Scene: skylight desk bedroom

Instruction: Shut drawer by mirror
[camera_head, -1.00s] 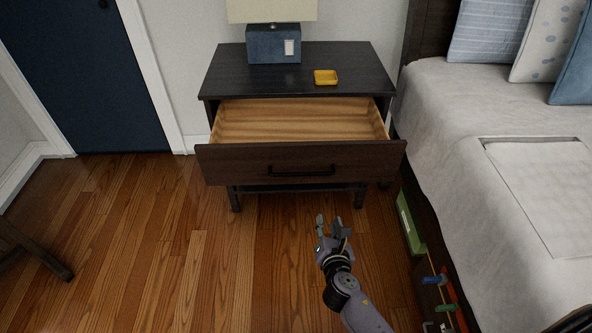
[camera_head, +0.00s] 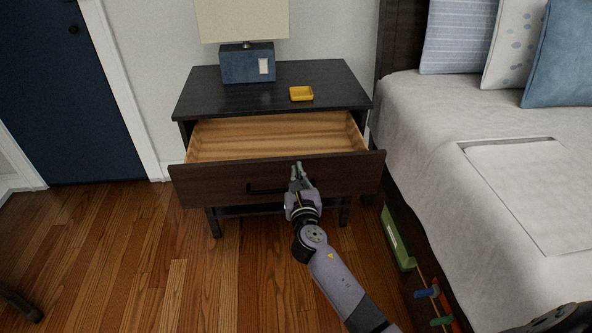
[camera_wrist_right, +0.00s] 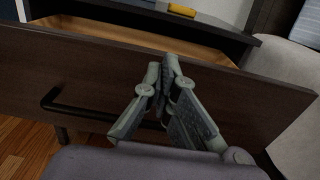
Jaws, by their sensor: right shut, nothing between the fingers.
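The nightstand (camera_head: 330,83) has one dark drawer (camera_head: 225,185), pulled well out, its pale wooden inside (camera_head: 270,135) showing empty. The drawer has a black bar handle (camera_head: 262,188). My right gripper (camera_head: 298,170) is shut and empty, in front of the drawer front, at the right end of the handle. In the right wrist view the shut fingertips (camera_wrist_right: 170,65) point at the drawer front (camera_wrist_right: 240,95), near its top edge; I cannot tell whether they touch it. The handle (camera_wrist_right: 75,108) lies left of the fingers there. No mirror shows.
A blue lamp (camera_head: 248,66) and a yellow tray (camera_head: 301,94) stand on the nightstand. The bed (camera_head: 430,140) is close on the right, with a green box (camera_head: 397,238) under it. The wooden floor to the left is open.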

